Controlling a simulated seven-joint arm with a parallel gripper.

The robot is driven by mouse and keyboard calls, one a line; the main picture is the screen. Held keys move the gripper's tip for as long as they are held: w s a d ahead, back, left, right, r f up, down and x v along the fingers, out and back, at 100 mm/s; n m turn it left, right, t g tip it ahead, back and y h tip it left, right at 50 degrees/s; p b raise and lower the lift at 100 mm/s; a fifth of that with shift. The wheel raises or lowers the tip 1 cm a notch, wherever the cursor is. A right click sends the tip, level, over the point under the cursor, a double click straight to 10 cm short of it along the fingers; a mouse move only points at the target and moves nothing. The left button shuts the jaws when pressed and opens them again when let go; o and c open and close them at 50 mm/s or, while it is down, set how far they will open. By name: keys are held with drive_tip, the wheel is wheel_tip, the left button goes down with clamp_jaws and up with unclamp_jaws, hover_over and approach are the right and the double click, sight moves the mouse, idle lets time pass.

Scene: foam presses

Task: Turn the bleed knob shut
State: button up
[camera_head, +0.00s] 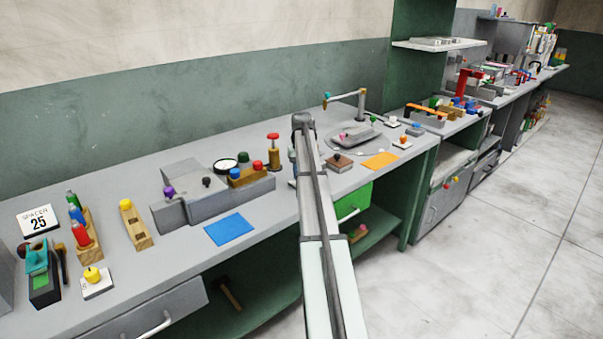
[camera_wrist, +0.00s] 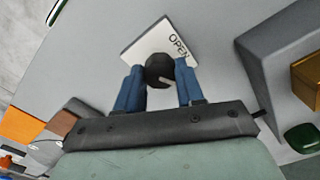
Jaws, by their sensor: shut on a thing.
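In the wrist view the bleed knob (camera_wrist: 156,66) is round and dark, with a pale pointer mark on its top. It sits on a white plate (camera_wrist: 146,42) that carries the word OPEN. My gripper (camera_wrist: 160,72) has one blue finger on each side of the knob and is shut on it. The pointer mark is turned toward the gripper's side of the picture, away from the plate's far edge. Part of the plate is hidden by the knob and fingers. In the head view my arm hides the knob and most of the gripper.
In the wrist view a grey block (camera_wrist: 270,42) with a brass part (camera_wrist: 309,80) stands close on the right. A brown block (camera_wrist: 66,117) lies left. In the head view a blue mat (camera_head: 229,229) and an orange mat (camera_head: 381,160) lie on the bench.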

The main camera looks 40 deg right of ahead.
drive_tip(key=m, duration=0.5)
drive_tip(key=shift+m, duration=0.3)
idle(0.4)
drive_tip(key=o, duration=1)
drive_tip(key=shift+o, duration=0.2)
wheel_tip(320, 180, up, 14)
drive_tip(key=shift+f, duration=0.1)
idle(0.4)
